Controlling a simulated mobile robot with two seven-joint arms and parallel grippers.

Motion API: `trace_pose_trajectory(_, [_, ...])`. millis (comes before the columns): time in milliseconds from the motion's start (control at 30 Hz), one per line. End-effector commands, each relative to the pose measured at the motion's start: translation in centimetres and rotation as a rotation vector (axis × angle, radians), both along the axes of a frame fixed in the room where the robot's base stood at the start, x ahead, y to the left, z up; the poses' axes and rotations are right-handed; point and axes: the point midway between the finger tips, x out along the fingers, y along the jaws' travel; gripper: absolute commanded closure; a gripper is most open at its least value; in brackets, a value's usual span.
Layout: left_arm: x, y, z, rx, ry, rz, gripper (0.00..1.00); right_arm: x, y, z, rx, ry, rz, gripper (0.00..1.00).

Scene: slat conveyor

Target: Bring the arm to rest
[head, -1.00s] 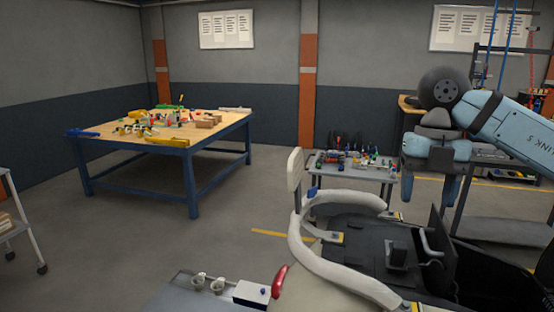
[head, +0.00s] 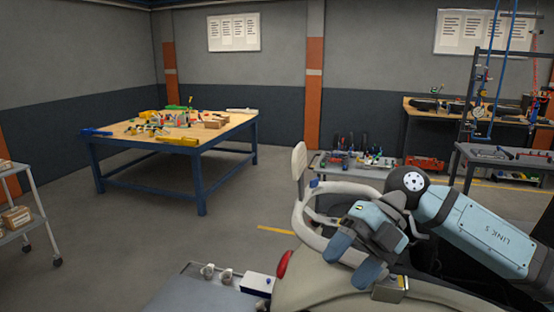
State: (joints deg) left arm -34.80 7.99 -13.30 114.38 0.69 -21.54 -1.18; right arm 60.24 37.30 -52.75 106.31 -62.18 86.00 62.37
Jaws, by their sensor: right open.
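My right gripper (head: 354,259) is low in the right half of the head view, at the end of my blue and dark grey arm. Its two blue fingers point down and to the left. They are apart, and no object shows between them. The gripper appears in front of the white curved rail (head: 310,238), and whether it touches anything cannot be told. My left gripper is not in view.
A blue-framed table (head: 125,127) covered with tools and parts stands at the back left. A grey cart (head: 350,172) with small items stands behind the rail. A workbench (head: 425,110) is at the back right. A shelf trolley (head: 35,225) stands at far left. Floor between is clear.

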Motion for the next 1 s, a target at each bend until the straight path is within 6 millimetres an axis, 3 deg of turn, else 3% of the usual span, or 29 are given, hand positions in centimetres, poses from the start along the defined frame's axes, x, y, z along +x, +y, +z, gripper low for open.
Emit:
trace_pose_trajectory(100, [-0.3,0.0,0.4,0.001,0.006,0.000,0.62,-1.8,3.6,-1.1,0.297,0.116,-0.019,0.39])
trace_pose_trajectory(267, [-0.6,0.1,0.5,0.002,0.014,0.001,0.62,-2.5,6.3,-1.6,0.667,0.258,-0.160,0.39])
trace_pose_trajectory(433, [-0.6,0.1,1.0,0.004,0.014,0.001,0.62,-1.5,6.7,-3.0,0.981,0.406,-0.439,0.39])
trace_pose_trajectory(567, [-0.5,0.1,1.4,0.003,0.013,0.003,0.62,-0.2,5.3,-5.8,1.140,0.512,-0.728,0.39])
trace_pose_trajectory(667, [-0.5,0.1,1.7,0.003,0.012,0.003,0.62,0.4,3.6,-9.4,1.200,0.590,-0.984,0.39])
trace_pose_trajectory(800, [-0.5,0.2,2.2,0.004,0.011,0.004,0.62,0.0,0.6,-16.2,1.186,0.697,-1.367,0.39])
trace_pose_trajectory(867, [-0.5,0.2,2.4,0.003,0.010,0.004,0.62,-1.0,-0.8,-19.6,1.141,0.742,-1.533,0.39])
trace_pose_trajectory(1000, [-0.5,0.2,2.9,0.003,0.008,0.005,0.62,-5.3,-4.1,-28.0,0.951,0.849,-1.900,0.39])
